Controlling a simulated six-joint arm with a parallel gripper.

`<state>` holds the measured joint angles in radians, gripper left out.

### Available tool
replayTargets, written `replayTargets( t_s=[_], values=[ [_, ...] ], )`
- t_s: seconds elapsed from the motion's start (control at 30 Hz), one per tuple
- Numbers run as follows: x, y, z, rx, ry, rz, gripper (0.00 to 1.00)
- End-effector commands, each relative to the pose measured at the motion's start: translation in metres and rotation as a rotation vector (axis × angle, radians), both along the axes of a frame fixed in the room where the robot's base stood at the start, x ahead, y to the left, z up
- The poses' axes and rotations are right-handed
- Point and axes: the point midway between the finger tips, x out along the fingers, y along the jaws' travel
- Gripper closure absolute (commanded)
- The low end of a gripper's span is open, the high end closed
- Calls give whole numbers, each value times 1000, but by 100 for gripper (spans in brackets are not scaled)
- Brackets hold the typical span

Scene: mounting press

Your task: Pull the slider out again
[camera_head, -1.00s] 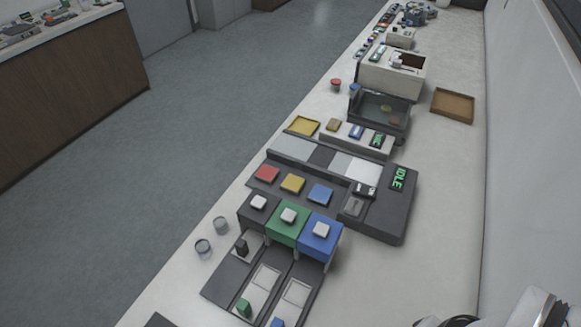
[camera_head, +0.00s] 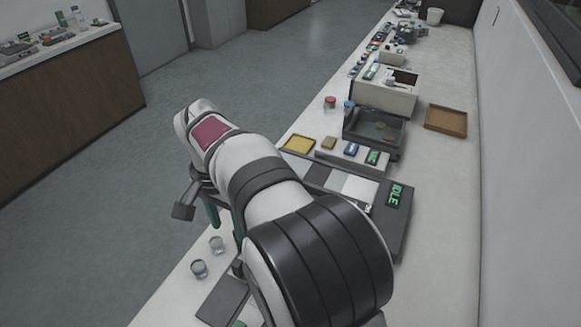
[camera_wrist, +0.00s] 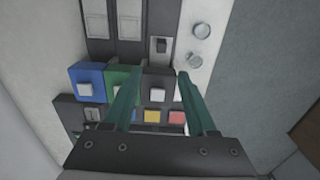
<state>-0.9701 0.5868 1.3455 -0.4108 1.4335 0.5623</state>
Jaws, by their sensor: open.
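The dark press block (camera_wrist: 156,84) with a white button stands beside the green block (camera_wrist: 121,79) and blue block (camera_wrist: 87,84) in the wrist view. The slider with the dark handle (camera_wrist: 162,46) shows just in front of the dark block, its handle close to the block. Its inner part is hidden under the block. The two neighbouring sliders lie further out, their pale pads (camera_wrist: 129,20) bare. My gripper (camera_wrist: 154,75) is open and empty, its teal fingers apart above the dark block and the green block's edge. In the head view my arm hides most of the press.
Two small glass jars (camera_head: 198,269) stand left of the press, near the bench edge. Red and yellow keys (camera_wrist: 152,116) lie behind the blocks. The display (camera_head: 396,194) reads IDLE. A yellow tray (camera_head: 298,144) and a brown tray (camera_head: 446,120) stand further back.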

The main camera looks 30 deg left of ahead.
Motion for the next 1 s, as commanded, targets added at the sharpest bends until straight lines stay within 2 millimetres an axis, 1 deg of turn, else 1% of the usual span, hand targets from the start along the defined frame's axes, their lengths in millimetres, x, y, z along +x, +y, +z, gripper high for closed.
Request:
replayTargets(
  t_s=[0.03, 0.13, 0.17, 0.23, 0.27, 0.5, 0.6, 0.7, 0.83, 1.0],
  values=[
    [-1, 4, -2, -1, -1, 4, 43],
    [-1, 3, -5, -1, -1, 2, 43],
    [-1, 3, -8, -2, 0, 3, 43],
    [-1, 3, -21, -2, 1, 4, 43],
    [-2, 2, -29, -3, 1, 3, 43],
    [-2, 2, -100, -4, 2, 3, 43],
    [-1, 2, -124, -3, 1, 2, 43],
    [-1, 2, -141, -1, 1, 3, 43],
    [-1, 2, -155, 0, -1, 2, 43],
    [-1, 2, -159, 1, -1, 2, 43]
  ],
)
